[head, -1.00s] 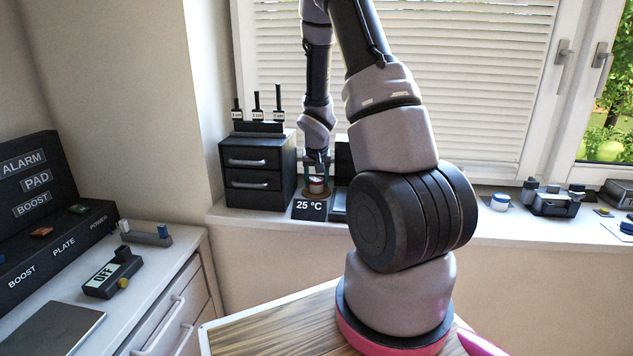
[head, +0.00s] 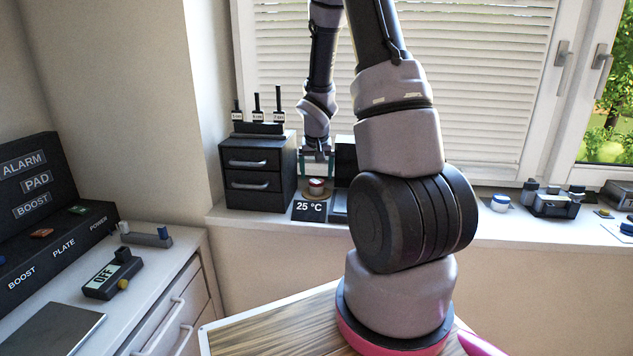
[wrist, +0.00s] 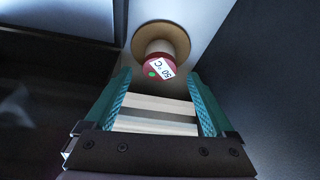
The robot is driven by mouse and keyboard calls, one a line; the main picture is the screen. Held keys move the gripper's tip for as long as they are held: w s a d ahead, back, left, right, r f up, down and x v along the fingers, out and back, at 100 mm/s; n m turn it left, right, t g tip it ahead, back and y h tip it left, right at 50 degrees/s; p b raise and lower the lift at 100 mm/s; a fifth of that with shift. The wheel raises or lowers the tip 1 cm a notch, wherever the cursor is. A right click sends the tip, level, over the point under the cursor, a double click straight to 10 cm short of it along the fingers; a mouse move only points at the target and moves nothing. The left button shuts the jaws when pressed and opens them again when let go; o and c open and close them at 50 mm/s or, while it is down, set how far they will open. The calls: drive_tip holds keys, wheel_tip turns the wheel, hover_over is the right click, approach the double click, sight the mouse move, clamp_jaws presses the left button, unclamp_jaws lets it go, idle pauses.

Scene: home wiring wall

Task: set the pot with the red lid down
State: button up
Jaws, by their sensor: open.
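The pot with the red lid (head: 316,187) stands upright on a round brown base behind the "25 °C" display (head: 309,206) on the windowsill. In the wrist view the pot's red lid (wrist: 160,65) carries a green dot and a white "50 °C" label, and the round brown base (wrist: 143,41) shows around the pot. My gripper (head: 317,171) is above the pot, open and empty. In the wrist view its teal fingers (wrist: 160,91) are spread apart, with the pot beyond their tips and not between them.
A black two-drawer cabinet (head: 257,173) stands close on the left of the pot, with several labelled upright tools on top. A dark upright box (head: 345,160) is close on the right. A blue-lidded pot (head: 500,202) stands further right on the sill.

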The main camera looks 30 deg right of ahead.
drive_tip(key=s+a+r, duration=0.2)
drive_tip(key=s+r, duration=0.1)
drive_tip(key=r, duration=0.4)
drive_tip(key=s+a+r+t, duration=0.1)
drive_tip(key=s+a+r, duration=0.1)
drive_tip(key=s+r, duration=0.3)
drive_tip(key=s+a+r, duration=0.2)
drive_tip(key=r, duration=0.6)
drive_tip(key=s+a+r+t+y, duration=0.1)
drive_tip(key=s+a+r+y, duration=0.1)
drive_tip(key=s+a+r, duration=0.2)
drive_tip(key=s+a+r+n+y, duration=0.1)
drive_tip(key=s+a+r, duration=0.3)
drive_tip(key=s, duration=0.7)
drive_tip(key=shift+s+a+r+t+y, duration=0.2)
drive_tip(key=shift+a+r+t+y, duration=0.2)
drive_tip(key=shift+y, duration=0.2)
drive_tip(key=shift+d, duration=0.1)
